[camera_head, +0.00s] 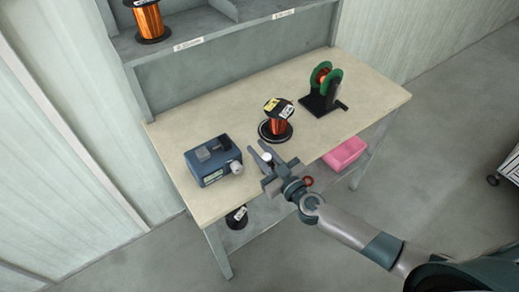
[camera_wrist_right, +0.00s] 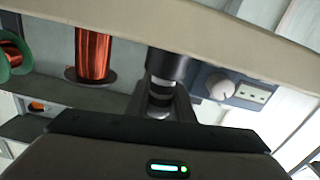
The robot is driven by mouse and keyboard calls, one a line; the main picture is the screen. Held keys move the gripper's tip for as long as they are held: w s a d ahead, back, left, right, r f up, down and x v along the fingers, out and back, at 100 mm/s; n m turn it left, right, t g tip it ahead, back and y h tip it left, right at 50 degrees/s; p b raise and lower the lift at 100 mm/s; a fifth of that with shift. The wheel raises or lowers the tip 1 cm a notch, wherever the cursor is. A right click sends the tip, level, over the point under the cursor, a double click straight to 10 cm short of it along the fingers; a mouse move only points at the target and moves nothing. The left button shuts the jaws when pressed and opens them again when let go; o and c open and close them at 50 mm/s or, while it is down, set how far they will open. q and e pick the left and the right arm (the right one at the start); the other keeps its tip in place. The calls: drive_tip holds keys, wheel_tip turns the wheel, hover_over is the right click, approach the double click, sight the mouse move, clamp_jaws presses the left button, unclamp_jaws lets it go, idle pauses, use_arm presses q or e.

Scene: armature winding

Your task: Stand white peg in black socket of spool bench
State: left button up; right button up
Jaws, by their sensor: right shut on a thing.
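The white peg (camera_head: 267,157) is upright between the fingers of my right gripper (camera_head: 264,155), over the front edge area of the bench (camera_head: 225,196). In the right wrist view, which looks upside down, the right gripper (camera_wrist_right: 160,104) is shut on the peg (camera_wrist_right: 160,89), which shows white and black bands. A black cylinder (camera_wrist_right: 169,63), seemingly the socket, lines up with the peg's end by the bench top. I cannot tell whether the peg is inside it. The gripper hides the socket in the head view. My left gripper is not in view.
A blue box with a knob (camera_head: 211,161) stands left of the gripper. A copper spool (camera_head: 277,124) stands close behind it. A green-flanged spool on a black stand (camera_head: 323,92) is farther right. A pink bin (camera_head: 345,154) sits below the bench top. Shelving rises at the back.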

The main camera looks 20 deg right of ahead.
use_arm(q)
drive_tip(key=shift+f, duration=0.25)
use_arm(e)
drive_tip(key=shift+f, duration=0.4)
drive_tip(key=o, duration=1)
drive_tip(key=shift+s, duration=0.1)
drive_tip(key=b+v, duration=0.1)
drive_tip(key=v, duration=0.8)
drive_tip(key=shift+s+d, duration=0.1)
drive_tip(key=shift+s, duration=0.15)
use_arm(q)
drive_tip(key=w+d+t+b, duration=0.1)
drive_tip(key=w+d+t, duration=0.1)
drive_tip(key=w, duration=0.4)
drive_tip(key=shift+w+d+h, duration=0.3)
use_arm(e)
drive_tip(key=v, duration=0.7)
drive_tip(key=shift+s+d+r, duration=0.1)
drive_tip(key=shift+s, duration=0.25)
